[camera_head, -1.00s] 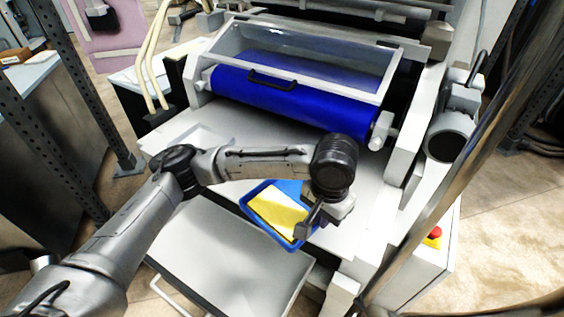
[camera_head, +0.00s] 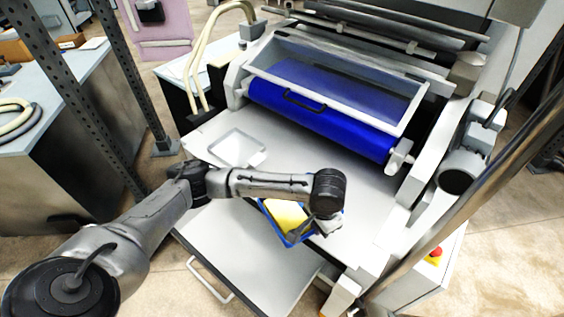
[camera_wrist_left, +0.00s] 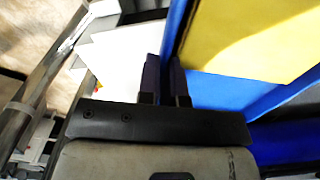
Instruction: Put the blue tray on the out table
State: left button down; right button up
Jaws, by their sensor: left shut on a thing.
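The blue tray (camera_head: 290,238) is at the front edge of the machine's pale shelf in the head view, partly hidden by my left wrist. A yellow piece (camera_head: 286,215) lies in it. My left gripper (camera_head: 318,228) is at the tray's right side. In the left wrist view the fingers (camera_wrist_left: 166,75) are closed on the wall of the blue tray (camera_wrist_left: 225,92), with the yellow piece (camera_wrist_left: 255,38) beside them. A grey flat tabletop (camera_head: 245,260) stands lower, in front of the shelf; I cannot tell whether it is the out table. My right gripper is not in view.
The machine's blue roller (camera_head: 315,118) sits behind under a clear guard with a black handle. A white empty tray (camera_head: 236,147) lies on the shelf's left. Perforated posts and a side table (camera_head: 50,95) are at left; a metal post (camera_head: 470,200) is at right.

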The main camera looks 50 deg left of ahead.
pick_arm(q)
jog(key=w+m, duration=0.1)
jog(key=w+a+m, duration=0.1)
jog(key=m, duration=0.2)
jog(key=shift+w+a+m, duration=0.35)
jog(key=shift+w+m, duration=0.05)
jog(key=m, duration=0.2)
jog(key=w+m, duration=0.1)
jog(key=shift+a+f, duration=0.1)
jog(key=shift+a, duration=0.2)
jog(key=m, duration=0.5)
jog(key=shift+w+a, duration=0.15)
jog(key=shift+w, duration=0.25)
jog(key=m, duration=0.5)
jog(key=shift+w, duration=0.1)
jog(key=shift+m, duration=0.3)
jog(key=a+f, duration=0.2)
jog(key=a, duration=0.2)
jog(key=a+f, duration=0.2)
jog(key=a, duration=0.1)
jog(key=a+f, duration=0.3)
jog(key=a, duration=0.1)
jog(key=shift+a+b, duration=0.3)
jog(key=shift+f, duration=2.05)
jog(key=shift+f, duration=0.1)
jog(key=c, duration=1.3)
grip_release()
jog(key=shift+f, duration=0.1)
